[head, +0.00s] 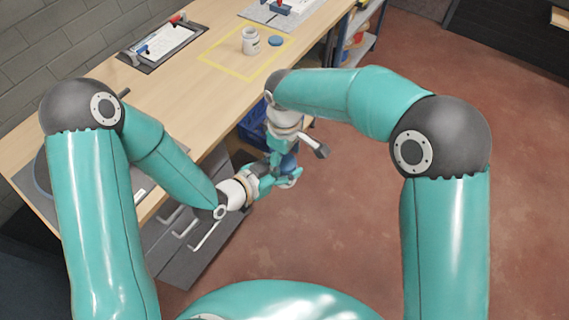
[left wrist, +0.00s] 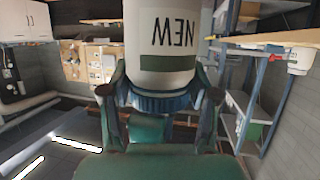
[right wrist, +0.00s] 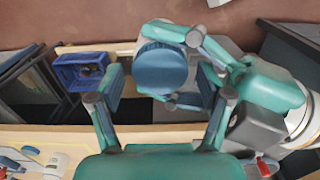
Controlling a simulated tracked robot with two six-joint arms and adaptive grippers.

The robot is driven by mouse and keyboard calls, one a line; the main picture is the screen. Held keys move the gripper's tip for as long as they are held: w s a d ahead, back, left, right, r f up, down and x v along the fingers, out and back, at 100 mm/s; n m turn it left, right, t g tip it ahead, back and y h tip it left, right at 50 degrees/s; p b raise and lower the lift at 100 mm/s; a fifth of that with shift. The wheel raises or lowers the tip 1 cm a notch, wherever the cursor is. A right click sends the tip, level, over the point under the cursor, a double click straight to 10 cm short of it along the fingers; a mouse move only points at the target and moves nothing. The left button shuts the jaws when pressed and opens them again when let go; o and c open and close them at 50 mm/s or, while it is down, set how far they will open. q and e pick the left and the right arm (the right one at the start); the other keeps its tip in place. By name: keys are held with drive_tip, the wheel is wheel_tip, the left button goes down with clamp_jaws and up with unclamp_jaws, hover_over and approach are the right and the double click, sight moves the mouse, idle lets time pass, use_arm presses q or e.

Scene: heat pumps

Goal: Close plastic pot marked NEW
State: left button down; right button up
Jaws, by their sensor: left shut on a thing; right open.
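The white plastic pot marked NEW (left wrist: 163,38) is in my left gripper (head: 280,178), its lettering upside down in the left wrist view. Its blue ribbed lid (left wrist: 165,102) sits at the pot's mouth; I cannot tell how tightly. In the right wrist view the lid's round top (right wrist: 160,67) faces the camera, with left gripper fingers beside it. My right gripper (right wrist: 160,88) is open, its fingers on both sides of the lid with visible gaps. In the head view the lid (head: 289,162) is small and the pot is mostly hidden by my grippers.
On the workbench (head: 110,128), a second white pot (head: 250,41) stands open inside a yellow outline, with a blue lid (head: 275,41) beside it. A blue crate (right wrist: 80,70) is below the bench. The red floor to the right is clear.

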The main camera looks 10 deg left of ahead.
drive_tip(key=c, duration=1.2)
drive_tip(key=m, duration=0.6)
drive_tip(key=shift+m, duration=0.3)
drive_tip(key=o, duration=1.3)
